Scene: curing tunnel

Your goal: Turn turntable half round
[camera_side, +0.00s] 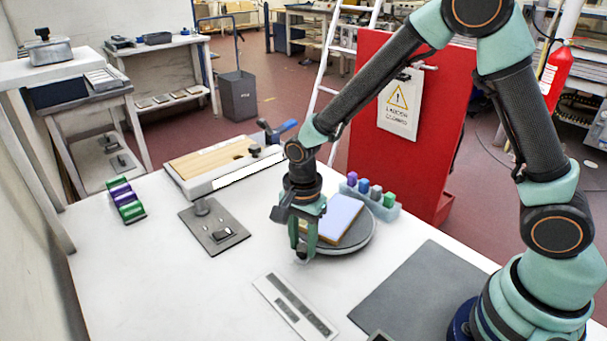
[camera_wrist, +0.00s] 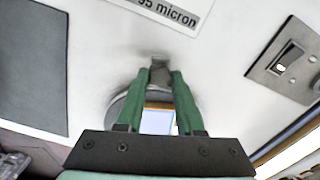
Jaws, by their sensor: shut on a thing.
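The turntable (camera_side: 362,243) is a round grey disc on the white table, right of my gripper in the side view. Its rim also shows behind my fingers in the wrist view (camera_wrist: 117,108). A flat block with a lavender top (camera_side: 341,217) and a wood-coloured edge lies on it. My gripper (camera_side: 302,252) points down at the disc's left front edge. In the wrist view, its green fingers (camera_wrist: 160,76) are shut on a small grey tab (camera_wrist: 160,64) at the turntable's rim. The fingers and palm hide part of the disc.
A rack of coloured blocks (camera_side: 372,198) stands close behind the turntable. A labelled strip (camera_side: 293,307) and a dark mat (camera_side: 420,298) lie in front. A switch plate (camera_side: 214,229) and a wood-topped fixture (camera_side: 215,163) are to the left. The front left table is clear.

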